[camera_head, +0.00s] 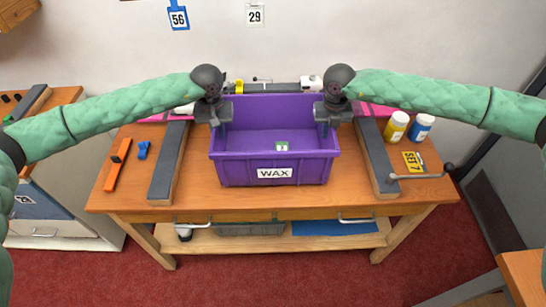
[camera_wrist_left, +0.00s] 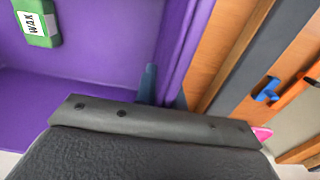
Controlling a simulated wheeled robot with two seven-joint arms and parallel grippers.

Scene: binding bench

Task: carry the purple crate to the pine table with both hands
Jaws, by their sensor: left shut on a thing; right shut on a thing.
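The purple crate (camera_head: 275,172), labelled WAX, is upright over the middle of a wooden bench (camera_head: 340,195); I cannot tell whether its base touches the top. My left gripper (camera_head: 219,122) is shut on the crate's left wall, and my right gripper (camera_head: 328,122) is shut on its right wall. In the left wrist view the crate's wall (camera_wrist_left: 182,40) runs up beside the left gripper's finger (camera_wrist_left: 147,84). A small green block (camera_head: 282,146) lies inside the crate and also shows in the left wrist view (camera_wrist_left: 40,28). Which surface is the pine table is unclear; a wooden corner (camera_head: 526,272) shows at lower right.
Dark bars (camera_head: 169,160) and (camera_head: 377,158) flank the crate. Yellow (camera_head: 395,127) and blue-labelled (camera_head: 421,128) jars stand at right, near a yellow card (camera_head: 413,161). An orange tool (camera_head: 117,165) and blue clip (camera_head: 143,150) lie at left. Red floor (camera_head: 330,285) is in front.

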